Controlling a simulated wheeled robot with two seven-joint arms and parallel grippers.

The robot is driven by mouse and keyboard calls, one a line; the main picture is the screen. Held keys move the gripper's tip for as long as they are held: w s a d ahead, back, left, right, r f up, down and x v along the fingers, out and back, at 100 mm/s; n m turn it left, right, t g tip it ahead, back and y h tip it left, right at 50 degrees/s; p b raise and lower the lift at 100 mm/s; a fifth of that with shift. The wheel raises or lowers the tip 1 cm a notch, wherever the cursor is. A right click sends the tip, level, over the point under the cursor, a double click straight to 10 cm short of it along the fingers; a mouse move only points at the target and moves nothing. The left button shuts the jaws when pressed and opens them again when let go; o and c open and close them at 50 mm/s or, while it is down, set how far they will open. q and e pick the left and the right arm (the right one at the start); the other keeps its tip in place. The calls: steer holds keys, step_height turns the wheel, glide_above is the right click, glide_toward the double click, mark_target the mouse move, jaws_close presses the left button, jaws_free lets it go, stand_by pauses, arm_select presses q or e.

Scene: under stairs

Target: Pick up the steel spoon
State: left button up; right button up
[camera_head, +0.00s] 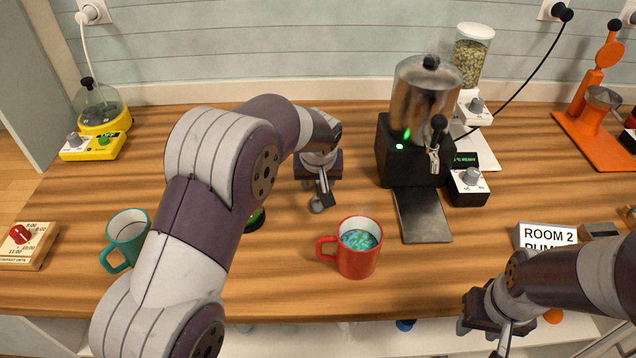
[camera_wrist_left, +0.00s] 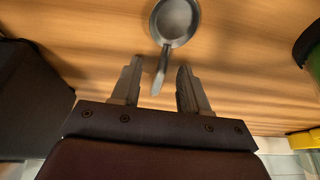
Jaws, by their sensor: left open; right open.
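The steel spoon lies on the wooden counter. Its round bowl shows in the left wrist view (camera_wrist_left: 174,22) and, just below my left gripper, in the head view (camera_head: 316,205). My left gripper (camera_head: 323,189) is open and points down over the spoon. In the left wrist view, the spoon's handle end reaches toward the gap between the fingers of the left gripper (camera_wrist_left: 158,78). I cannot tell how high the fingers are above it. My right gripper (camera_head: 497,340) is open and empty at the counter's front edge, lower right.
A red mug (camera_head: 357,262) with bluish contents stands in front of the spoon. A steel dispenser (camera_head: 424,90) with a drip tray (camera_head: 423,215) is to the right. A teal mug (camera_head: 127,235) stands left, partly behind my left arm. A dark-green round object (camera_head: 256,220) is mostly hidden.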

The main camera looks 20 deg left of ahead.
mark_target(319, 183)
arm_select(q)
jaws_close()
step_height(319, 183, up, 4)
steer(key=shift+d+r, duration=0.1)
steer(key=shift+r, duration=0.1)
steer(key=s+d+r, duration=0.4)
steer(key=d+r, duration=0.2)
steer(key=d, duration=0.4)
steer(key=shift+d+r+b, duration=0.3)
steer(key=shift+d+b, duration=0.1)
steer(key=shift+s, duration=0.1)
